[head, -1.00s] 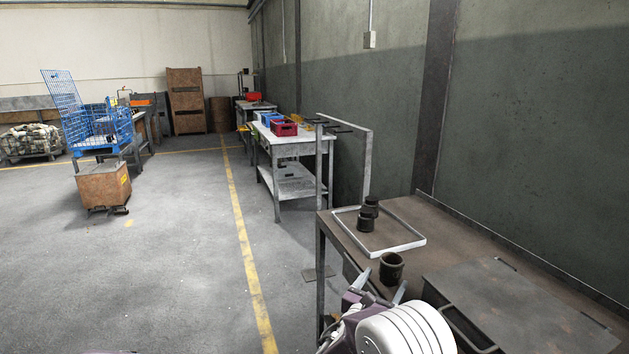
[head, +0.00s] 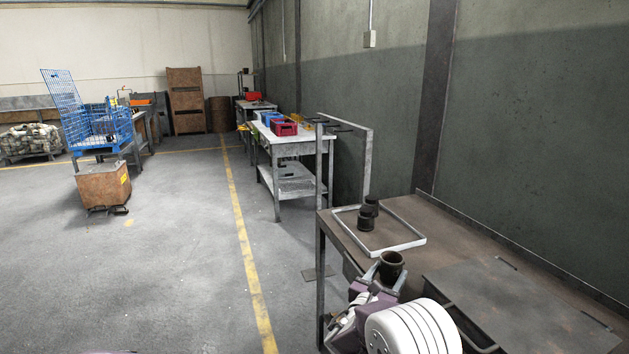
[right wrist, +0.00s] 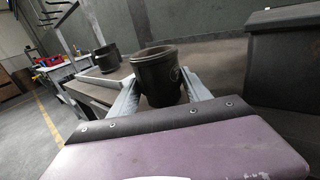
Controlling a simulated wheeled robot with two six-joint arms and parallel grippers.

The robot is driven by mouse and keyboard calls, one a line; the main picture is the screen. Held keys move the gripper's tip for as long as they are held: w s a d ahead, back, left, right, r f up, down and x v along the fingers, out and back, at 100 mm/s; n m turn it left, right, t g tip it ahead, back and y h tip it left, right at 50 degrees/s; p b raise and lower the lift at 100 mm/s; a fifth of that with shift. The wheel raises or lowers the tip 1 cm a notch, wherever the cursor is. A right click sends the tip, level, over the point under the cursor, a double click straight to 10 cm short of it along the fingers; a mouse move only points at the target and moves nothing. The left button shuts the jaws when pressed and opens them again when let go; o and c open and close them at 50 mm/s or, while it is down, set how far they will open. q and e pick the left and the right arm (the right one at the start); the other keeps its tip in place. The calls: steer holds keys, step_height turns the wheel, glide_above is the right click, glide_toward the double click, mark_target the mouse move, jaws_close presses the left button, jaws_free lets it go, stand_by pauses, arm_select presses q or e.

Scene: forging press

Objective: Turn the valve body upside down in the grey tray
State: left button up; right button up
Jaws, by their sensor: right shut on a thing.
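A dark valve body (head: 391,262), shaped like a short cup, stands upright with its open rim up at the bench's near left edge. My right gripper (head: 388,275) is shut on it, one finger on each side. In the right wrist view the valve body (right wrist: 158,78) sits between the pale fingers. I cannot tell whether its base touches the bench. The grey tray (head: 409,243), seen as a thin light rim, lies beyond it. My left gripper is out of view.
The brown bench (head: 450,230) runs along the wall. A dark flat-topped box (head: 510,300) stands right of the held part. A metal post frame (head: 368,160) rises behind the bench. Bare bench top lies right of the tray.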

step_height(320, 180, up, 8)
steer(key=p, duration=0.5)
steer(key=shift+r, duration=0.1)
steer(key=shift+f, duration=0.2)
